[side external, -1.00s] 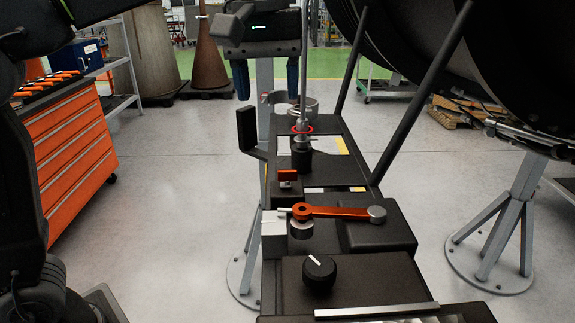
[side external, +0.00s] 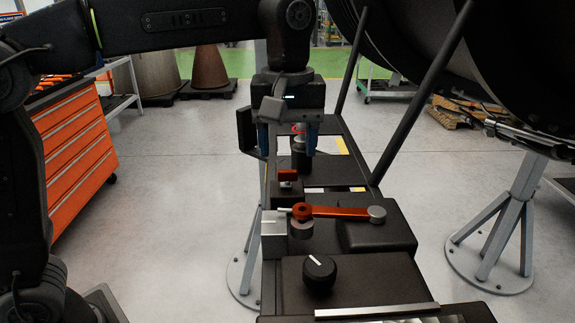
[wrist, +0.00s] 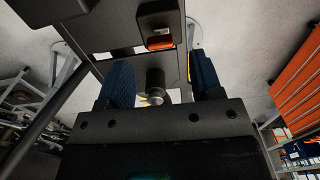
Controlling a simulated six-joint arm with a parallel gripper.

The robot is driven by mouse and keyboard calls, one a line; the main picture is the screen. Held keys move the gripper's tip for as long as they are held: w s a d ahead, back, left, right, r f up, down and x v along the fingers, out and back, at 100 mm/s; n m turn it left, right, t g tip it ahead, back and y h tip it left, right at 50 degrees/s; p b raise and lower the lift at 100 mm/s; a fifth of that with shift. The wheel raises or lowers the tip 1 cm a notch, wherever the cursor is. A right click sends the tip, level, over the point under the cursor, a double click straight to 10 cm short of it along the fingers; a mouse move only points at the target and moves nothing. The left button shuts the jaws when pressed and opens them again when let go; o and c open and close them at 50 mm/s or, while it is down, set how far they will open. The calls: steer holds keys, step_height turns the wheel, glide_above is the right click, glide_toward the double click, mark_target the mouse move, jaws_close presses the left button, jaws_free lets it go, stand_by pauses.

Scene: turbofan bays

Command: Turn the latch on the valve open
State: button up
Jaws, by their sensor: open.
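An orange lever (side external: 340,212) lies across a black block, its hub on a silver fitting at the left and a grey knob at its right end. A small red latch-like tab (side external: 288,175) sits on a black block behind it; it also shows in the wrist view (wrist: 160,42). I cannot tell which is the valve latch. My gripper (side external: 288,145) is open, its blue fingers pointing down around a black post (side external: 299,160) farther back. In the wrist view the post (wrist: 155,82) shows between the fingers; I cannot tell whether they touch it.
A black dial (side external: 319,273) stands nearer the camera. A black upright bracket (side external: 249,132) is left of the gripper. Slanted black bars (side external: 420,95) and a dark engine casing (side external: 500,60) limit the right side. An orange drawer cabinet (side external: 75,145) stands left, with open floor between.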

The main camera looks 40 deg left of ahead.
mark_target(288, 170)
steer(key=shift+f, duration=2.2)
steer(key=c, duration=0.9)
